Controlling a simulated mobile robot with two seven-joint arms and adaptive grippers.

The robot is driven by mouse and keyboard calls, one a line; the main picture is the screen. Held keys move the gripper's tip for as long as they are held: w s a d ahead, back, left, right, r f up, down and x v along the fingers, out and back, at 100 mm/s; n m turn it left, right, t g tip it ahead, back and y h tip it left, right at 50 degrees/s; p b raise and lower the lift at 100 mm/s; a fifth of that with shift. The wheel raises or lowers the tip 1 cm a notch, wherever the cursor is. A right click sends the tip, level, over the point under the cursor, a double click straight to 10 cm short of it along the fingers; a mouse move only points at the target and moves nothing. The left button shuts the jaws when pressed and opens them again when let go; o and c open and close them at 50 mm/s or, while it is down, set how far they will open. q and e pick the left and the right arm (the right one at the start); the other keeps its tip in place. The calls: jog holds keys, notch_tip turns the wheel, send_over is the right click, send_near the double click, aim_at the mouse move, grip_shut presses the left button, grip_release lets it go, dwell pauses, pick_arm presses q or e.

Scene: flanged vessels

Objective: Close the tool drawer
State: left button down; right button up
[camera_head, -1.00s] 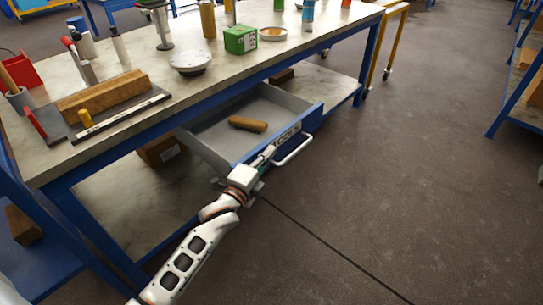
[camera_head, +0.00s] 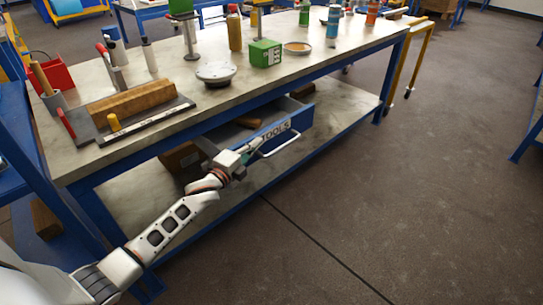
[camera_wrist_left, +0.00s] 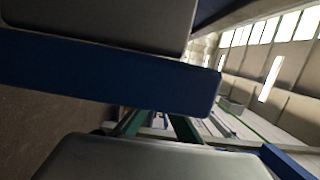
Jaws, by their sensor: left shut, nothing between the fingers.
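The tool drawer (camera_head: 297,120) hangs under the workbench top, with its blue front and TOOLS label facing the aisle. It is partly out: a strip of its inside and part of a brown block (camera_head: 247,122) show behind the front. A pale bar handle (camera_head: 284,145) sticks out from the front. My left gripper (camera_head: 250,151) is shut and empty, at the left part of the drawer front by the handle's near end. Whether it touches the front is unclear. In the left wrist view a blue panel (camera_wrist_left: 110,75) fills much of the picture close by. My right gripper is out of view.
The workbench top (camera_head: 330,66) holds a green box (camera_head: 265,53), a round flanged part (camera_head: 218,74), a wooden block (camera_head: 135,100) and several cans and tools. A lower shelf (camera_head: 340,110) lies below the drawer. The floor to the right is clear.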

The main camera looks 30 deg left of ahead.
pick_arm(q)
jog(key=a, duration=0.2)
jog(key=w+a, duration=0.1)
jog(key=a, duration=0.1)
jog(key=w+a+b, duration=0.1)
jog(key=a, duration=0.2)
jog(key=shift+w+a+f, duration=0.1)
jog(key=shift+w+f, duration=0.15)
jog(key=shift+f, duration=0.05)
jog(key=shift+w+a+r, duration=0.15)
jog(key=shift+w+a, duration=0.05)
jog(key=shift+a, duration=0.35)
jog(key=shift+w+a+r, duration=0.1)
jog(key=shift+a+r, duration=0.05)
jog(key=shift+r, duration=0.05)
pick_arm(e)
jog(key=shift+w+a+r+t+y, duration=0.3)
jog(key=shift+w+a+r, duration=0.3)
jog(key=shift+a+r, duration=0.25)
pick_arm(q)
jog(key=shift+a, duration=0.1)
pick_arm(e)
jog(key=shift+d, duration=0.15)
